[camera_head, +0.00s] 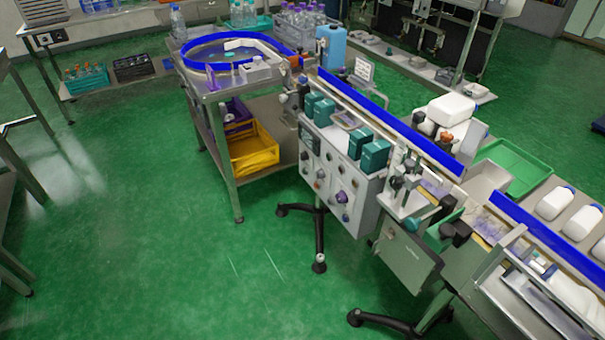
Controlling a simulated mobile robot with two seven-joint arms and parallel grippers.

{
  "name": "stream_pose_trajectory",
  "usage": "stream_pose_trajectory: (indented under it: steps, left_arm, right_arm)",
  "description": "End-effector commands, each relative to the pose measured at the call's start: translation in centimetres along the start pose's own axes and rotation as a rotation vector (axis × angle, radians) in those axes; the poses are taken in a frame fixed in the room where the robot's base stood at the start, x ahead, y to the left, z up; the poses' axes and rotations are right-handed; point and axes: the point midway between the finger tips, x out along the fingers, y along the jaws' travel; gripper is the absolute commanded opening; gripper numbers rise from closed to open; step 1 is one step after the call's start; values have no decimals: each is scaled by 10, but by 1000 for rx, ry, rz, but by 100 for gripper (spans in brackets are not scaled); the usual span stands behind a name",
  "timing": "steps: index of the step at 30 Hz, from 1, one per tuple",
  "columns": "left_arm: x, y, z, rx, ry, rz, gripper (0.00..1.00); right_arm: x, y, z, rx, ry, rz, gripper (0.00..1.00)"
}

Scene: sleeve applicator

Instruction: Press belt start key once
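A light grey control panel (362,222) with several small knobs and keys is on the front of the conveyor machine, near the middle of the view. The keys are too small to read, so I cannot tell which one is the belt start key. The conveyor belt with its blue side rails (395,125) runs above the panel, from upper left to lower right. Neither of my grippers is in view, and nothing of mine touches the panel.
A round blue-rimmed table (187,60) stands to the left of the panel, with a yellow crate (255,150) on its lower shelf. Dark teal boxes (376,154) sit above the panel. A green tray (515,165) lies to the right. The green floor (170,230) at left is clear.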

Motion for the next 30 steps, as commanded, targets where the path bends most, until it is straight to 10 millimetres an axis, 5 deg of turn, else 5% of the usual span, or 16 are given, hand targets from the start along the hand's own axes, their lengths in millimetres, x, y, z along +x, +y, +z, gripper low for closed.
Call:
stream_pose_trajectory:
  steps: [12,30]
  left_arm:
    - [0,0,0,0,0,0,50]
    - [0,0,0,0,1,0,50]
  right_arm:
    - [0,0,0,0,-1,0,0]
    - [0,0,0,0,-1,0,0]
